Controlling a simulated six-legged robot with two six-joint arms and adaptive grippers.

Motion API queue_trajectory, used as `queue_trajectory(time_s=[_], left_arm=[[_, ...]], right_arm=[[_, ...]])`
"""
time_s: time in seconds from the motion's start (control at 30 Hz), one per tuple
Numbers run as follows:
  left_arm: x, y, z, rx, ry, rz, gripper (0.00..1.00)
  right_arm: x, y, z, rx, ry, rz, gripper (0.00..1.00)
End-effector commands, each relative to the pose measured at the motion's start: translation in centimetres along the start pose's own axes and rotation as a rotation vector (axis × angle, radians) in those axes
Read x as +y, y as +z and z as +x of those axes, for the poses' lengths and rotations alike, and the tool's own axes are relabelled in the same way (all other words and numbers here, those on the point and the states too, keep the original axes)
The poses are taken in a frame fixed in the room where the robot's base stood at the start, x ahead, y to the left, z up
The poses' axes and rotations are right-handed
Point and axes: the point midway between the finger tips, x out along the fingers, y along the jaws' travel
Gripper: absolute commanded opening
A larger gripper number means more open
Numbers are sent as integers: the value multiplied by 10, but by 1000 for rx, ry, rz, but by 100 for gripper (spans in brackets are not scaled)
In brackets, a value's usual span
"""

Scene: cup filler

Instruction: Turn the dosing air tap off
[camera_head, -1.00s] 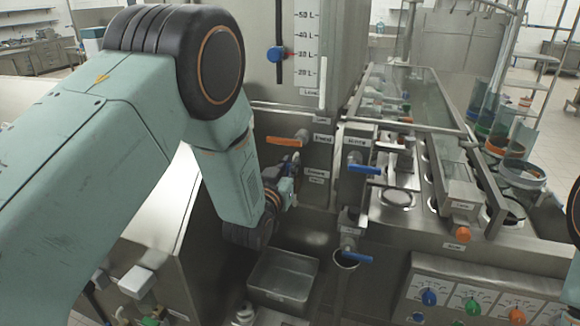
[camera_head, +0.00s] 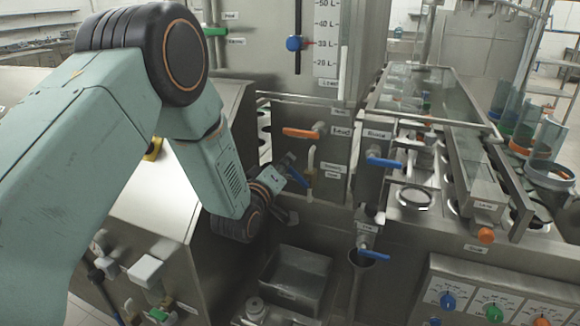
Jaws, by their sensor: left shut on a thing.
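My left gripper (camera_head: 287,168) reaches in from the left to the steel front panel, below the orange-handled tap. It is shut on a tap with a blue handle (camera_head: 298,177); the handle slants down to the right at its fingers. The fingers are small and partly hidden by my wrist. The label beside this tap (camera_head: 333,169) is too small to read, so I cannot confirm that it is the dosing air tap. My right gripper is not in view.
The orange-handled tap (camera_head: 301,133) is just above my gripper. A pale upright lever (camera_head: 311,160) stands right beside it. Blue-handled taps (camera_head: 385,163) and (camera_head: 373,255) are to the right. A steel tray (camera_head: 297,278) lies below.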

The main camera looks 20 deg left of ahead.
Motion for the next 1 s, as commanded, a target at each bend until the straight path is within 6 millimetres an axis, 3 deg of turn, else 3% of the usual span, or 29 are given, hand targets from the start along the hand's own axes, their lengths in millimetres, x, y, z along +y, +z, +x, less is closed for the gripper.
queue_trajectory(time_s=[0.5,1.0], left_arm=[[-34,9,0,2,1,-463,0],[-46,17,0,0,0,-691,0]], right_arm=[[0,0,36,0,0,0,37],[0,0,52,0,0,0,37]])
